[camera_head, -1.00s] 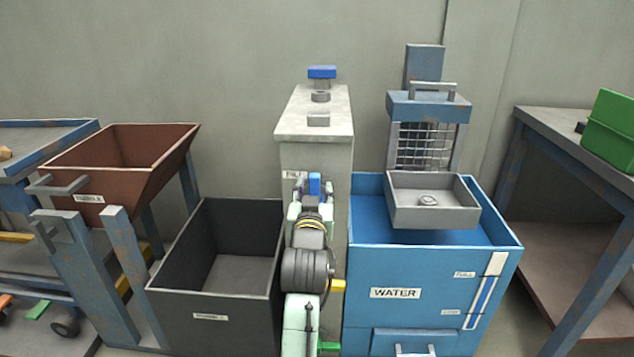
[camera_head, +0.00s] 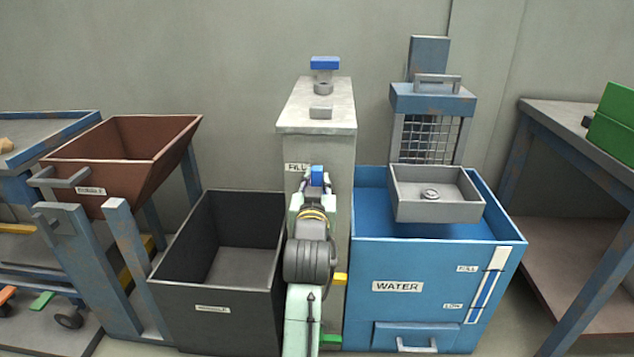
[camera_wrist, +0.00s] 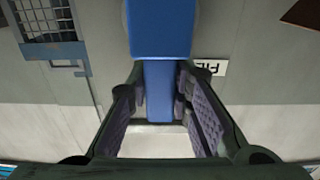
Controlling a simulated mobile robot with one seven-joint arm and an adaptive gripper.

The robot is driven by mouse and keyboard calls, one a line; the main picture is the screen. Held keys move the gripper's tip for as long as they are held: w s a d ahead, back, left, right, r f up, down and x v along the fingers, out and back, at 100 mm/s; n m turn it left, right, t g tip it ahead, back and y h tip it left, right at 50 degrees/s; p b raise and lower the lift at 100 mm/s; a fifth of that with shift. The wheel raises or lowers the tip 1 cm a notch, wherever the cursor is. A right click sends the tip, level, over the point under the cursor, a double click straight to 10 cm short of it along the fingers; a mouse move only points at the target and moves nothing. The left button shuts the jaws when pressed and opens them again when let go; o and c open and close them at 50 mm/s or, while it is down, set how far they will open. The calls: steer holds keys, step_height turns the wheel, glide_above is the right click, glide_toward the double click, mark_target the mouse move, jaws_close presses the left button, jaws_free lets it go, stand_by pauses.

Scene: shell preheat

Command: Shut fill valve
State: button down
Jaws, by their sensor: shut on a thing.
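The fill valve's blue handle (camera_head: 317,176) is on the front of the grey column (camera_head: 342,165), beside the FILL label (camera_head: 297,167). My gripper (camera_head: 316,184) reaches up to it from the front and is shut on the handle. In the wrist view the blue handle (camera_wrist: 158,90) lies between the two dark finger pads of my gripper (camera_wrist: 157,75), with a wider blue part beyond the fingertips. The valve body behind the handle is hidden by my gripper and the handle.
A dark open bin (camera_head: 165,287) stands close on the left of my arm, and the blue water tank (camera_head: 440,262) on the right. A second blue handle (camera_head: 324,62) tops the column. A brown hopper (camera_head: 120,160) is further left; a bench (camera_head: 570,112) is at right.

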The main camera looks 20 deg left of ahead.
steer(key=shift+n, duration=0.3)
stand_by(0.5)
steer(key=shift+a+r+p, duration=0.1)
steer(key=shift+a+p, duration=0.05)
steer(key=shift+p, duration=0.3)
steer(key=n+p, duration=0.1)
steer(key=a+n+p, duration=0.1)
steer(key=n, duration=0.1)
steer(key=shift+s, duration=0.15)
steer(key=a+f+n+p, duration=0.1)
steer(key=n+p, duration=0.1)
steer(key=n, duration=0.1)
steer(key=a+f+n+p, duration=0.1)
steer(key=n+p, duration=0.1)
steer(key=n, duration=0.1)
steer(key=s+f+n+p, duration=0.1)
steer(key=n+p, duration=0.2)
steer(key=n, duration=0.1)
steer(key=shift+a, duration=0.4)
steer(key=shift+a+f+n+p, duration=0.1)
steer(key=shift+f+n+p, duration=0.15)
steer(key=shift+n+p, duration=0.35)
steer(key=shift+f+n+p, duration=0.25)
steer(key=shift+f+n, duration=0.05)
steer(key=shift+n, duration=0.55)
steer(key=shift+a+f+n+p, duration=0.1)
steer(key=shift+f+n+p, duration=0.15)
steer(key=shift+n+p, duration=0.35)
steer(key=shift+n, duration=0.25)
